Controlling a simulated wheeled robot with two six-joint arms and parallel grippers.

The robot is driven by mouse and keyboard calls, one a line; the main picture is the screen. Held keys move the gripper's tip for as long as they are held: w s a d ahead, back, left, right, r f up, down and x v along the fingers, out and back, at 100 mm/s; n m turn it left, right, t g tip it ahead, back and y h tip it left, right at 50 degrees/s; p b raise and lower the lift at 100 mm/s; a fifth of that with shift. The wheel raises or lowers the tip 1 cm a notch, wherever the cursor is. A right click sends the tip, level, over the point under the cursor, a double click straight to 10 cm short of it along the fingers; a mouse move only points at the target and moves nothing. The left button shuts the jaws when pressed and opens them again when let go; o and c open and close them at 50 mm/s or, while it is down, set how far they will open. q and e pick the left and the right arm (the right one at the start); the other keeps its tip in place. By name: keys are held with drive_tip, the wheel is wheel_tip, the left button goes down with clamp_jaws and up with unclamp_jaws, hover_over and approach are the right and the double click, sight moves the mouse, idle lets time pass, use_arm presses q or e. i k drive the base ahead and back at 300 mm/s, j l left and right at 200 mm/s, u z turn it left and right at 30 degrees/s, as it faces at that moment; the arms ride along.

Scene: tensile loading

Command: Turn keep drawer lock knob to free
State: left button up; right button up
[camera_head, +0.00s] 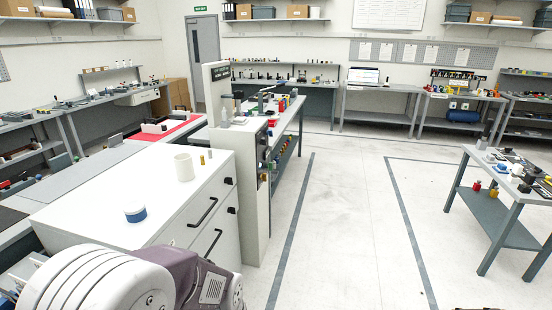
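A white drawer cabinet (105,205) stands at the left. Its front face shows two drawers with black bar handles, an upper handle (203,212) and a lower handle (213,243). A small dark knob (231,210) sits to the right of the handles, and another small dark piece (228,181) sits above it. I cannot tell which is the keep drawer's lock knob or how it is turned. No label is readable. Part of my arm fills the lower left and covers the cabinet's lower front. Neither gripper shows.
On the cabinet top stand a white cup (184,167), a small brass-coloured piece (202,159) and a blue-and-white round container (135,213). A tall white panel (252,205) adjoins the cabinet. A grey table (509,172) stands at right. The floor between (345,220) is clear.

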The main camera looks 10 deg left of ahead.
sight(229, 181)
drive_tip(key=i+l+u, duration=0.1)
drive_tip(key=i+u, duration=0.15)
drive_tip(key=i, duration=0.3)
drive_tip(key=i+l+u, duration=0.2)
drive_tip(key=i, duration=0.35)
drive_tip(key=i+l+u, duration=0.25)
drive_tip(key=i, duration=0.3)
drive_tip(key=i+l+u, duration=0.2)
drive_tip(key=i+l, duration=0.15)
drive_tip(key=i, duration=0.15)
drive_tip(key=i+l+u, duration=0.45)
drive_tip(key=i+l, duration=0.1)
drive_tip(key=l, duration=0.05)
